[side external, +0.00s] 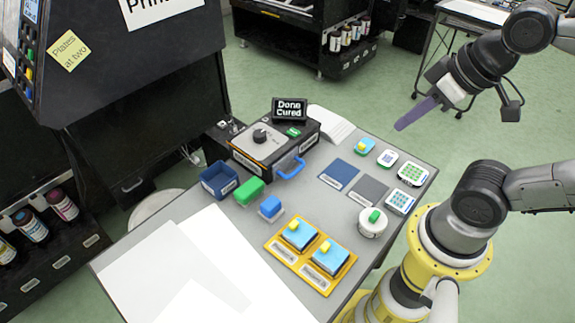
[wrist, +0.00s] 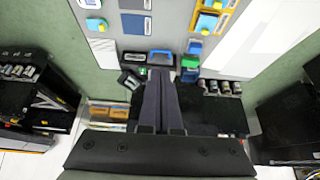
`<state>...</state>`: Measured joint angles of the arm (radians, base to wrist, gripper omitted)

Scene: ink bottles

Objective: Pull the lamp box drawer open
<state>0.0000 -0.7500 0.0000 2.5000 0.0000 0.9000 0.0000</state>
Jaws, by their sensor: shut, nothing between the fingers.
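The lamp box (side external: 262,150) is a dark box with a grey top and a round black knob, at the back of the grey table. Its drawer has a blue handle (side external: 290,169) on the side facing the table's middle. The drawer looks closed against the box. The handle also shows in the wrist view (wrist: 160,52), just beyond my fingertips in the picture. My gripper (side external: 402,125) is shut and empty, raised in the air to the right of the box and well apart from it. In the wrist view its long dark fingers (wrist: 160,72) hide much of the box.
A "Done Cured" sign (side external: 290,109) stands behind the box top. A blue bin (side external: 219,180), green block (side external: 249,191) and blue block (side external: 270,208) sit left of the handle. A blue mat (side external: 339,174) and grey mat (side external: 368,188) lie to its right. A yellow tray (side external: 310,264) is nearer.

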